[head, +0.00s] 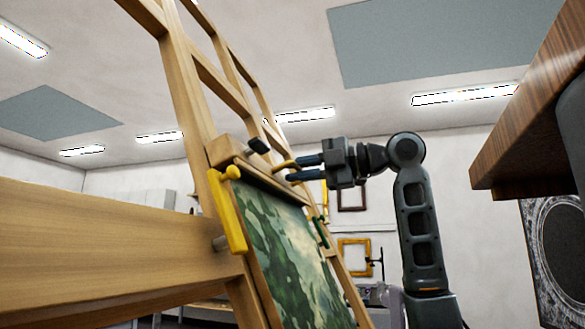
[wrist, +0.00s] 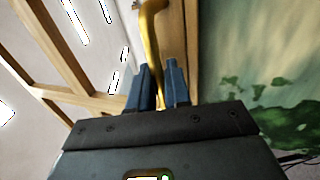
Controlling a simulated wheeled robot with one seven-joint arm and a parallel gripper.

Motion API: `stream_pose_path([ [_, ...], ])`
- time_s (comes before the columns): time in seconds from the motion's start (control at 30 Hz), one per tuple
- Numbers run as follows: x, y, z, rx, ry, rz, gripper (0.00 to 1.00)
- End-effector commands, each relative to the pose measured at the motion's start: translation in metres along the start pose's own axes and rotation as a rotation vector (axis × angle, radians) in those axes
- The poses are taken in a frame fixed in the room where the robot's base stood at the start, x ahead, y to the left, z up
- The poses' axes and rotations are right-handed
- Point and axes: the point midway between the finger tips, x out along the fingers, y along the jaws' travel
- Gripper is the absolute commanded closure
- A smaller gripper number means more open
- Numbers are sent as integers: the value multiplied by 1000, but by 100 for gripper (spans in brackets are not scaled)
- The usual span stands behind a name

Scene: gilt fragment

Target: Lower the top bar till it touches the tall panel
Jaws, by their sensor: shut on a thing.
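The tall panel (head: 285,255), painted as a green landscape, leans on a wooden easel (head: 185,95) in the head view. The wooden top bar (head: 226,152) lies across the easel by the panel's upper edge. A dark strip shows beneath the bar, and I cannot tell whether bar and panel touch. A curved brass handle (wrist: 152,30) stands out from the bar. My gripper (head: 296,169) comes from the right and is shut on this handle. In the wrist view, the handle passes between my gripper's blue fingers (wrist: 158,80), with the painted panel (wrist: 255,60) at right.
A wide wooden beam (head: 110,245) fills the lower left. A dark wooden shelf edge (head: 525,110) juts in at upper right. Framed pieces hang on the back wall.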

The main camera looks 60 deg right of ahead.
Motion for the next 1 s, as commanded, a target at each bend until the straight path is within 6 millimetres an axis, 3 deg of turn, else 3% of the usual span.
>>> stream_pose_path([
  [0.3,0,-4,0,0,0,-3,100],
  [0.33,0,-4,0,0,0,-3,81],
  [0.47,-1,-3,0,0,0,-2,69],
  [0.77,-4,-3,0,0,0,0,69],
  [1.0,-39,-4,0,-2,-3,2,69],
])
